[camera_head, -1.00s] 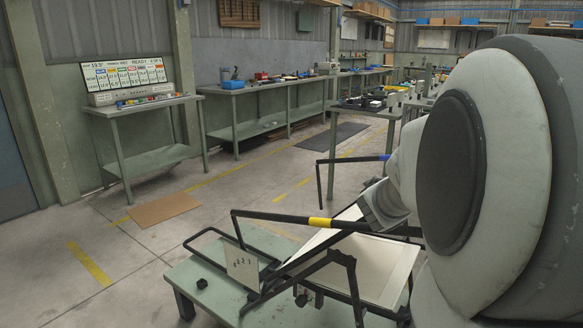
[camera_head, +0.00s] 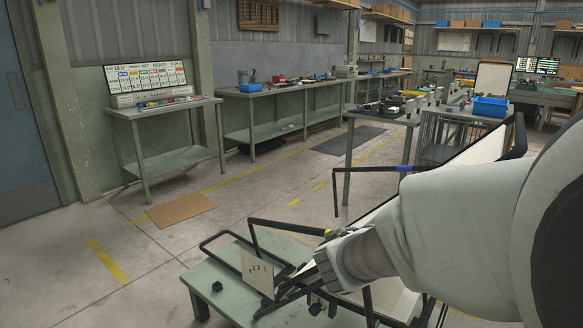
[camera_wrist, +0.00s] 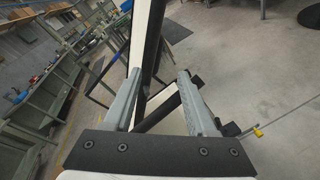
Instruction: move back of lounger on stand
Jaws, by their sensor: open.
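The lounger has a black tube frame and white panels. In the head view its raised back panel (camera_head: 480,146) slants up at the right, partly behind my arm. A black tube with a blue band (camera_head: 403,168) runs left from it. A second tube bears a yellow band, mostly hidden by my wrist. The lower frame (camera_head: 222,236) rests on a low green stand (camera_head: 222,283). My gripper (camera_wrist: 157,82) is open in the wrist view, with a pale panel and its dark edge tube showing between or beyond the fingers. I cannot tell if they touch. The fingers are largely hidden in the head view.
A small marked plate (camera_head: 257,271) stands upright at the lounger frame. A brown mat (camera_head: 181,211) lies on the floor. Workbenches (camera_head: 165,160) line the wall, and a table (camera_head: 385,118) with parts stands behind the lounger.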

